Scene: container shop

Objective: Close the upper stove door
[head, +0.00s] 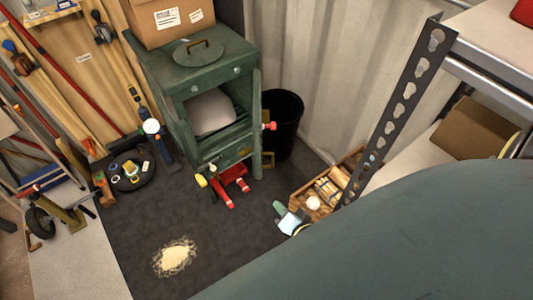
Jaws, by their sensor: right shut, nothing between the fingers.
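The green stove (190,60) stands at the upper middle against the wall. Its upper door (257,122) is swung open on the right side and shows nearly edge-on, with a red-tipped handle (270,126) on it. A pale lump (210,112) shows inside the open upper chamber. A large smooth grey-green part of mine fills the lower right, well apart from the stove in the picture. I cannot make out the fingertips of my right gripper. My left gripper does not show.
A black bin (281,122) stands just right of the open door. Red-handled items (230,190) lie below the stove front. A wooden crate (318,190) and metal shelf upright (395,105) are on the right. The dark mat (135,225) has free room around pale powder (175,257).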

